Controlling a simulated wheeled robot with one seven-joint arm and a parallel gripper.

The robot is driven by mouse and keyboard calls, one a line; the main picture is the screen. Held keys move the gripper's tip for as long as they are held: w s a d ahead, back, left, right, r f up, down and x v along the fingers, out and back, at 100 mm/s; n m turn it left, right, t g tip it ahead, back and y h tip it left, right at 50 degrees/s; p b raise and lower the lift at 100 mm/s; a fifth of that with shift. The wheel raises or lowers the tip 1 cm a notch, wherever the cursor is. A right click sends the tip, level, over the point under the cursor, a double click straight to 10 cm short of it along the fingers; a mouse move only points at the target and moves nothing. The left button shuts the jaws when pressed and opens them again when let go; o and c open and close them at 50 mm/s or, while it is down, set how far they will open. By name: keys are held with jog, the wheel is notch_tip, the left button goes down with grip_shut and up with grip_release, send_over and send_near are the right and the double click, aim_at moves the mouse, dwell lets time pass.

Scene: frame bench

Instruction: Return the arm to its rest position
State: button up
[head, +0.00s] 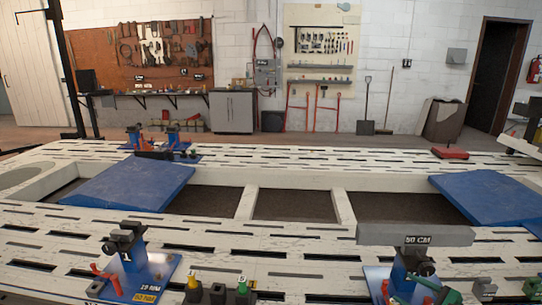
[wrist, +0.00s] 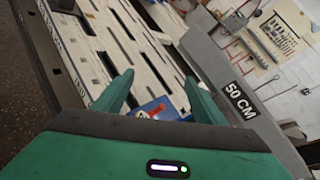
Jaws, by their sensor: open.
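My gripper (wrist: 158,97) shows in the wrist view with two green fingers spread apart and nothing between them. Beyond the fingertips is a blue piece with a white number patch and a red part (wrist: 155,108). A grey bar marked 50 CM (wrist: 241,100) runs close along the right of the fingers, apart from them as far as I can tell. In the head view the same bar (head: 415,235) lies across a blue stand (head: 398,270) at the lower right. A green shape (head: 430,285) is beside that stand; I cannot tell whether it is my gripper.
A white slotted frame bench (head: 290,235) fills the foreground, with two blue ramps (head: 135,185) (head: 485,195). Another stand (head: 165,145) is at the far left.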

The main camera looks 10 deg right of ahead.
jog(key=s+a+r+n+g+y, duration=0.2)
jog(key=s+a+r+n+g, duration=0.4)
jog(key=a+n+g, duration=0.4)
jog(key=s+a+r+n+g+h, duration=0.1)
jog(key=s+a+r+n+h, duration=0.1)
jog(key=s+r, duration=0.5)
jog(key=s+a+r+n+g+h, duration=0.1)
jog(key=s+a+r+n+h, duration=0.1)
jog(key=s+r+n, duration=0.2)
jog(key=s+a+r+n+g+h, duration=0.1)
jog(key=s+r+n+g+h, duration=0.1)
jog(key=s+r, duration=0.8)
notch_tip(320, 180, up, 3)
jog(key=shift+s+a+r+n+h, duration=0.15)
jog(key=shift+a+n+h, duration=0.2)
jog(key=shift+n, duration=0.45)
jog(key=shift+w+f, duration=0.3)
jog(key=shift+w, duration=0.3)
